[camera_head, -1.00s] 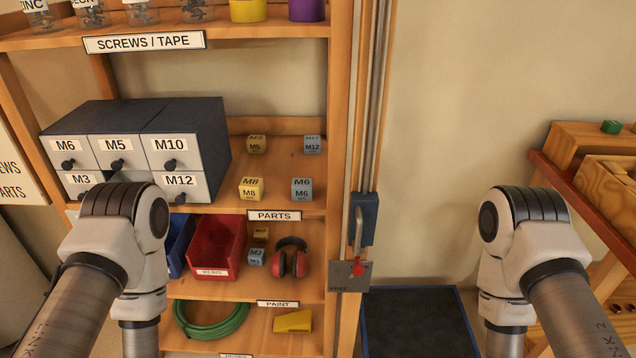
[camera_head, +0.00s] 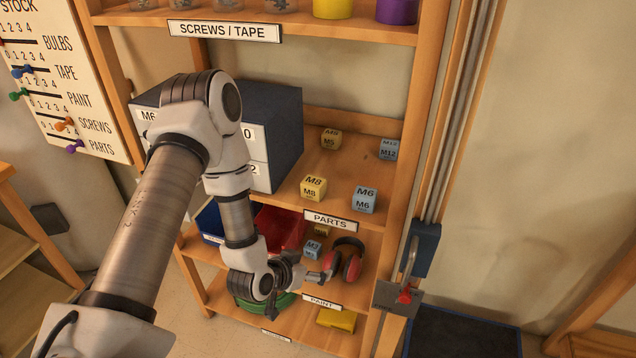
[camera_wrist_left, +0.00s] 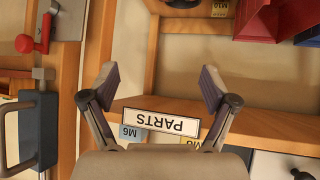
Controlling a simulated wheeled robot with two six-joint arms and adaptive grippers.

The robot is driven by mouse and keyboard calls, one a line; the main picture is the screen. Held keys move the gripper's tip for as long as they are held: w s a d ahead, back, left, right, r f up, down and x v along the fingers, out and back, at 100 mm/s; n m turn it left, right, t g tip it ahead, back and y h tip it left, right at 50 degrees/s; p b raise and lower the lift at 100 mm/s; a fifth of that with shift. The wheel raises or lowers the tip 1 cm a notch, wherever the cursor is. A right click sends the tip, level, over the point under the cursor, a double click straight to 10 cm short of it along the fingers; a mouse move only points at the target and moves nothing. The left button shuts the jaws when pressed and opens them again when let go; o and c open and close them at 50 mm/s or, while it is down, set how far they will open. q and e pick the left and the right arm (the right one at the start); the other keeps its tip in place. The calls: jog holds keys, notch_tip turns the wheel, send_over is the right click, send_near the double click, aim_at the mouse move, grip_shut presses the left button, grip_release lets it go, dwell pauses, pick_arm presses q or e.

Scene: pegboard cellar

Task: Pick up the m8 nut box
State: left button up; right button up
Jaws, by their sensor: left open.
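The M8 nut box (camera_head: 313,188) is a small yellow cube marked M8. It stands on the PARTS shelf, left of the blue M6 box (camera_head: 364,199). In the left wrist view, which is upside down, only a sliver of yellow (camera_wrist_left: 190,141) shows past the PARTS label (camera_wrist_left: 160,122), and the M6 box (camera_wrist_left: 130,133) is beside it. My left gripper (camera_head: 322,275) is open and empty, below and in front of the PARTS shelf edge, near the red earmuffs. Its spread fingers (camera_wrist_left: 160,82) show in the wrist view. My right gripper is out of view.
A yellow M5 box (camera_head: 331,138) and blue M12 box (camera_head: 388,150) stand farther back. The drawer cabinet (camera_head: 273,130) is left of them. Red earmuffs (camera_head: 351,262) and a red bin (camera_head: 283,228) are on the shelf below. A wooden post (camera_head: 424,130) bounds the right.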

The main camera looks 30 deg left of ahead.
aim_at(309, 188)
pick_arm(q)
jog(key=w+a+r+t, duration=0.1)
jog(key=w+a+r, duration=0.1)
jog(key=r, duration=0.2)
jog(key=w+a+r+t+y, duration=0.1)
jog(key=w+a+r+t, duration=0.1)
jog(key=a+r, duration=0.1)
jog(key=w+a+r+t+p, duration=0.1)
jog(key=a+r+t, duration=0.1)
jog(key=r, duration=0.3)
jog(key=shift+w+a+r, duration=0.2)
jog(key=shift+w, duration=0.2)
jog(key=shift+t, duration=0.3)
jog(key=w, duration=0.3)
jog(key=w+p, duration=0.1)
jog(key=w, duration=0.3)
jog(key=shift+w+a+f, duration=0.1)
jog(key=shift+w+a, duration=0.1)
jog(key=shift+w+f, duration=0.15)
jog(key=shift+w, duration=0.2)
jog(key=c, duration=1.5)
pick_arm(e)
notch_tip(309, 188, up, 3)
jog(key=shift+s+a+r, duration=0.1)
